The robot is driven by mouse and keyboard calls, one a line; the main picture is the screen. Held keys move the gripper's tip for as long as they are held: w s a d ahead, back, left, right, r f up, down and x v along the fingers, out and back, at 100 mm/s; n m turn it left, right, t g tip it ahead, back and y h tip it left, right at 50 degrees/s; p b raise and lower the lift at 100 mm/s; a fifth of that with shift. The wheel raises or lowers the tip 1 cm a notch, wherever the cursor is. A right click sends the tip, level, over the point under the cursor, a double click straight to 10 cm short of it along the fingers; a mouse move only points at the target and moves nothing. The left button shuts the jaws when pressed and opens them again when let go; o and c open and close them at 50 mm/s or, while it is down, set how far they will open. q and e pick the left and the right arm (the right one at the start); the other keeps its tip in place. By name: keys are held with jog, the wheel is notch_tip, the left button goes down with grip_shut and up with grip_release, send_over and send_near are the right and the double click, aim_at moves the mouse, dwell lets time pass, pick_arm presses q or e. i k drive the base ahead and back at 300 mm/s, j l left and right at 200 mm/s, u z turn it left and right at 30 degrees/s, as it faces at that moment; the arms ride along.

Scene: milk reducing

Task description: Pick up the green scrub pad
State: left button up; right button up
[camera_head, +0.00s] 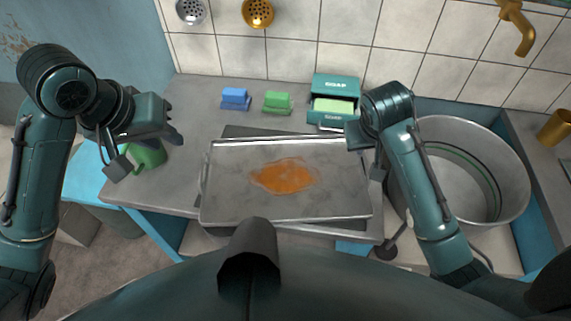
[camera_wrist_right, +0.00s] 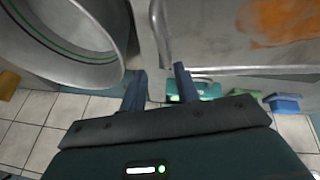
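The green scrub pad (camera_head: 277,102) lies on the grey counter behind the tray, between a blue pad (camera_head: 236,98) and the teal soap box (camera_head: 336,86). In the right wrist view the green pad (camera_wrist_right: 246,95) is partly hidden behind my gripper body. My right gripper (camera_wrist_right: 160,78) is open, its two fingers apart with nothing held. In the head view my right gripper (camera_head: 354,136) is over the tray's back right corner, to the right of and nearer than the green pad. My left gripper (camera_head: 172,122) is open and empty at the counter's left side.
A metal tray (camera_head: 225,205) with an orange spill (camera_head: 285,176) fills the middle of the counter. A large metal pot (camera_head: 462,170) stands at right. A green container (camera_head: 150,154) is partly hidden below my left gripper. A tiled wall (camera_head: 350,50) closes the back.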

aim_at(276, 102)
jog(key=k+j, duration=0.7)
jog(key=k, duration=0.15)
